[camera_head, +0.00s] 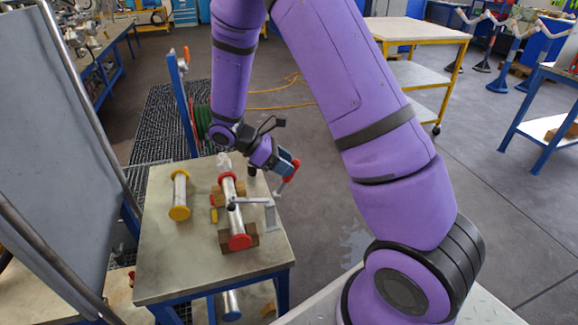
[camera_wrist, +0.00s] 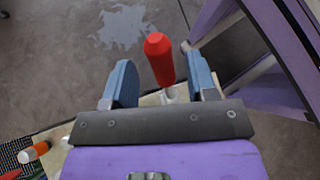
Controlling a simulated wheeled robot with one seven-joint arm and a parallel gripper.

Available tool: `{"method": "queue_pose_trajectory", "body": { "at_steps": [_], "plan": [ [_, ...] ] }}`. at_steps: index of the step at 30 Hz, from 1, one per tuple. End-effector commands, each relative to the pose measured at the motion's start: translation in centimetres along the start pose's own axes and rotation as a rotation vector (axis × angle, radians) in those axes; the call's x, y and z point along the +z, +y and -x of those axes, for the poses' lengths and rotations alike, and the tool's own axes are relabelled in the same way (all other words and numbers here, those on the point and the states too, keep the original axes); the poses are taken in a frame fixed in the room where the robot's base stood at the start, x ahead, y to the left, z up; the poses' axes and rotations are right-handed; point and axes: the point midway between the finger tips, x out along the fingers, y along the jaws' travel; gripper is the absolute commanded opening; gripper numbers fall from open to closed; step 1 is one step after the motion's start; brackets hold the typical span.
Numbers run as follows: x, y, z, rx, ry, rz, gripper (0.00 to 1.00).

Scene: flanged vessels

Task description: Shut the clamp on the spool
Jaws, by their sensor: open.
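The spool (camera_head: 232,203) is a silver pipe with red flanges, lying on wooden blocks on the table. The clamp (camera_head: 270,214) is a grey metal stand at the spool's right side. Its bar reaches left toward the top of the spool; whether it touches is too small to tell. The clamp's red handle (camera_head: 290,173) slants upward to the right. My gripper (camera_head: 291,166) is open at this handle. In the wrist view, the red handle (camera_wrist: 160,58) stands between the two blue fingers (camera_wrist: 162,85), with a gap visible on both sides. Its base is hidden behind the gripper body.
A small yellow item (camera_head: 213,214) lies between the spools. A blue post (camera_head: 183,105) rises behind the table. A grey panel (camera_head: 50,130) stands at left. Floor right of the table is open.

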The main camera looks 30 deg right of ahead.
Motion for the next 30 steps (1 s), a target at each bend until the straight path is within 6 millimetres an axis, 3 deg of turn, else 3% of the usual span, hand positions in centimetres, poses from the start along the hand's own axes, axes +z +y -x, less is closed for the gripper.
{"method": "queue_pose_trajectory", "body": {
  "at_steps": [6,13,19,27,30],
  "plan": [
    [-0.1,0.0,4.2,0.002,0.003,0.000,0.52],
    [0.0,0.0,7.7,0.001,0.003,0.000,0.52],
    [0.0,0.0,9.0,0.001,0.001,0.001,0.52],
    [0.0,0.0,9.1,0.000,0.001,0.001,0.52],
    [0.1,0.0,8.9,-0.011,0.005,-0.002,0.29]
  ]
}}
